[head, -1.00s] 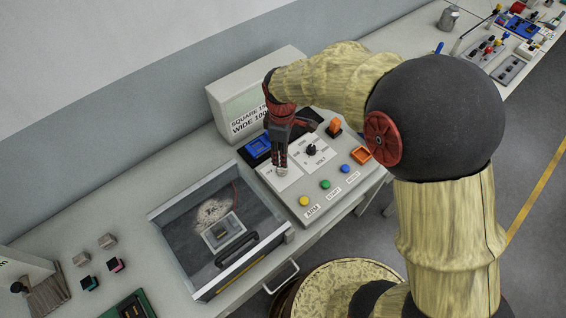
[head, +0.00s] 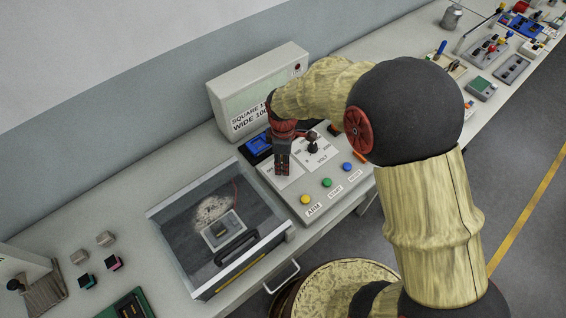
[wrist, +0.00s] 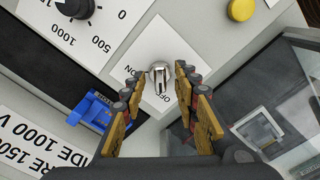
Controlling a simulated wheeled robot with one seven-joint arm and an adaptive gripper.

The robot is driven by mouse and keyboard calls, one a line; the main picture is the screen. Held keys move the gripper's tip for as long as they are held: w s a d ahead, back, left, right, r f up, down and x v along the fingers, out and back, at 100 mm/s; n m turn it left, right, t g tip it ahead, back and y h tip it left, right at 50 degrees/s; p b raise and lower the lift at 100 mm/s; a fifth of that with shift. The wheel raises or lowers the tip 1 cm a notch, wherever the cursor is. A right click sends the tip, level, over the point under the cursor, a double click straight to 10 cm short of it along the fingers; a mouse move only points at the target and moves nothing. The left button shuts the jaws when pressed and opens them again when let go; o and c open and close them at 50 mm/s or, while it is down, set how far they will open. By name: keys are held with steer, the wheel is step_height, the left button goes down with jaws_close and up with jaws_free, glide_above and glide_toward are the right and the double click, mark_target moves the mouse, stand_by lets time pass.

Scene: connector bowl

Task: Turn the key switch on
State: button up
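The silver key switch (wrist: 160,75) sits on a white plate (wrist: 150,57) marked ON and OFF in the wrist view. The key's flat grip runs roughly up and down in that picture, with the OFF label close by its lower end. My gripper (wrist: 157,80) is open, its two yellow-and-black fingers on either side of the key, with gaps showing. In the head view my gripper (head: 282,172) points down over the left plate of the grey control panel (head: 328,210) and hides the key.
A rotary knob (head: 313,147) and yellow (head: 306,199), green (head: 327,183) and blue (head: 347,167) buttons share the panel. A blue connector (wrist: 93,110) is close to the fingers. A clear-lidded box (head: 220,230) stands left of the panel.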

steer(key=c, duration=0.4)
steer(key=c, duration=0.3)
jaws_close()
